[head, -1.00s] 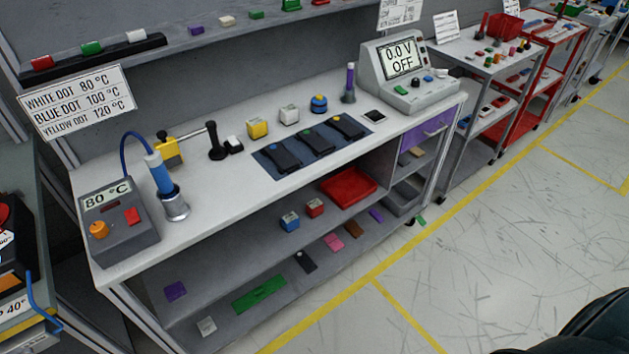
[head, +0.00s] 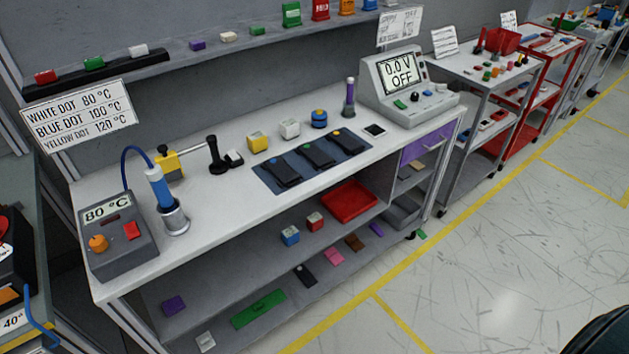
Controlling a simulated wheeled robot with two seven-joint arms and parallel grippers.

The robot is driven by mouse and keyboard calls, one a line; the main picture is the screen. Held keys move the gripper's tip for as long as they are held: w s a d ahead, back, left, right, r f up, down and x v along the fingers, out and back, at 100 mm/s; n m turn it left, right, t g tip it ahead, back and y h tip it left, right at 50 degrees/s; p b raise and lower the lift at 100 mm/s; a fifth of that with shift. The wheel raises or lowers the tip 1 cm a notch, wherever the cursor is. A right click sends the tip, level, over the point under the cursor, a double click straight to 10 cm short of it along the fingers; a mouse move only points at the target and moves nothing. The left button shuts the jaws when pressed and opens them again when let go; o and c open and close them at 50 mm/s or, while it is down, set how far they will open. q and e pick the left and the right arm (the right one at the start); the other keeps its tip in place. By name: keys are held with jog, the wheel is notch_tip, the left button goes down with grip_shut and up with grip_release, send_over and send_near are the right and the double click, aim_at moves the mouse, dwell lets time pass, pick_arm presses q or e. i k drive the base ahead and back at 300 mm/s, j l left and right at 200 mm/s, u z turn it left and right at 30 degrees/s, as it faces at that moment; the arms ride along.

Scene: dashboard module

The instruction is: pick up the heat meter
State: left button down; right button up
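No label names the heat meter, so I cannot tell for certain which item it is. A yellow device (head: 170,167) stands at the back left of the bench, with a thin metal rod running right from its top toward a black upright handle (head: 215,155). In front of it is a grey station (head: 120,250) reading 80 °C, with an orange knob and a red switch. A blue-handled tool (head: 160,188), cabled to the station, stands in a metal holder (head: 174,218). Neither of my grippers is in view.
The white bench (head: 225,205) has free room at its front left. Three black devices with coloured dots lie on a dark mat (head: 350,148). A grey meter (head: 410,108) reads 0.0 V OFF. A temperature sign (head: 77,117) hangs behind. Open floor (head: 500,250) lies right.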

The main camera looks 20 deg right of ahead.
aim_at(316, 221)
jog(key=i+l, duration=0.3)
jog(key=l, duration=0.2)
jog(key=i+l, duration=0.3)
jog(key=l, duration=0.15)
jog(key=i+l, duration=0.3)
jog(key=l, duration=0.2)
jog(key=z, duration=0.05)
